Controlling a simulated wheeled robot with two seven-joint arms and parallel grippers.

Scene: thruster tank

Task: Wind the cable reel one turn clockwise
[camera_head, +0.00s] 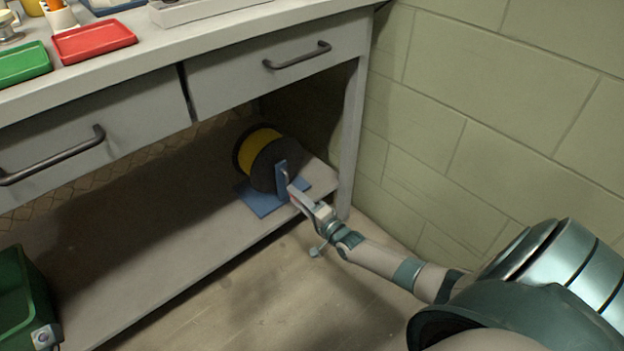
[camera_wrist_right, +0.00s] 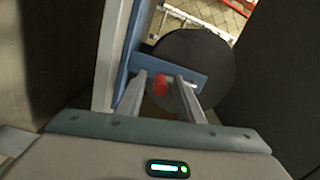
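The cable reel (camera_head: 268,158) has dark flanges and yellow cable. It stands on a blue base (camera_head: 262,203) on the lower shelf, with a blue upright (camera_head: 281,178) at its near side. My right gripper (camera_head: 297,193) reaches in from the right, close beside the upright. In the right wrist view, a red knob (camera_wrist_right: 160,85) is between the fingers of my right gripper (camera_wrist_right: 161,78), with gaps seeming to show on both sides. The reel's dark flange (camera_wrist_right: 205,75) and blue frame (camera_wrist_right: 185,68) are behind. My left gripper is not in view.
The workbench (camera_head: 350,28) has drawers with dark handles (camera_head: 297,56) above the reel. A leg (camera_head: 351,140) stands right of it, near a green block wall (camera_head: 500,120). The lower shelf (camera_head: 130,235) is clear left of the reel. A green bin (camera_head: 22,300) is at lower left.

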